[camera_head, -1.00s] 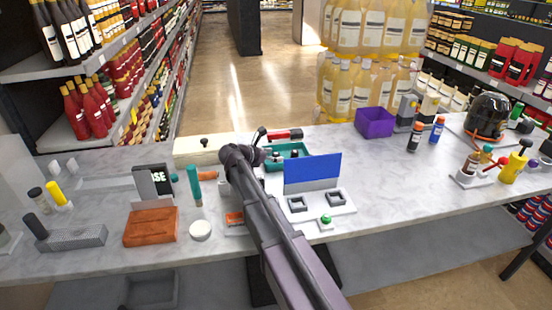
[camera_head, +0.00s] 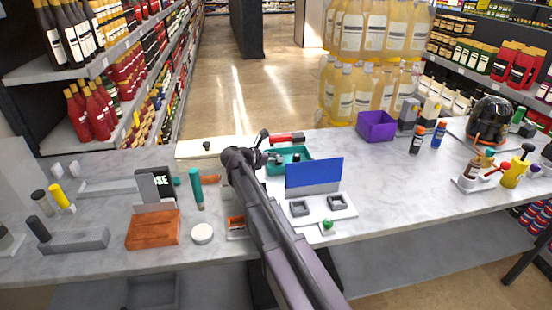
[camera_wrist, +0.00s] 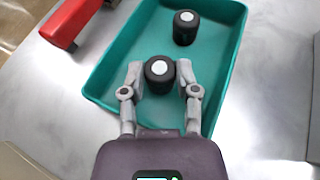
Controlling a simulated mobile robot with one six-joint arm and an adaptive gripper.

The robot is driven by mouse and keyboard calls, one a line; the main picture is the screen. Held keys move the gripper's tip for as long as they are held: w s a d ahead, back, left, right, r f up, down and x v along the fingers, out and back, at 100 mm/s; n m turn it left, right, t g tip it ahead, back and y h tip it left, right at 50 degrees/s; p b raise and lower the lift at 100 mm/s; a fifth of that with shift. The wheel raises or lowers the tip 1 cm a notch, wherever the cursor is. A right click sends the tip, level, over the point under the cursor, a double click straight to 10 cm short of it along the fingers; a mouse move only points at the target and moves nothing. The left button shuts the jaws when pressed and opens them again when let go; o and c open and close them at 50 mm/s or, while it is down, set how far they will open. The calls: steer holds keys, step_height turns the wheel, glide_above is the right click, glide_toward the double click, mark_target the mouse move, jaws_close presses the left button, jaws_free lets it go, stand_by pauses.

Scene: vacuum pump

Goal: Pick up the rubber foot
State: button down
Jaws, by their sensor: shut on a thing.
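Two black rubber feet with pale round tops show in the wrist view. One rubber foot (camera_wrist: 160,70) is between the fingertips of my gripper (camera_wrist: 160,78), which is shut on it. The other rubber foot (camera_wrist: 186,27) stands in the far part of the teal tray (camera_wrist: 112,72), apart from my gripper. The held foot is over or in the tray; I cannot tell whether it touches the tray floor. In the head view my gripper (camera_head: 272,157) is at the teal tray (camera_head: 312,155), and my arm hides part of it.
A red-handled object (camera_wrist: 72,20) lies beside the tray's far left. A white fixture with a blue panel (camera_head: 314,172) stands right of my arm. A purple bin (camera_head: 377,126) is at the back right. Clear tabletop lies right of the fixture.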

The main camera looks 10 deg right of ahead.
steer(key=shift+r+p, duration=4.6)
steer(key=shift+r, duration=0.2)
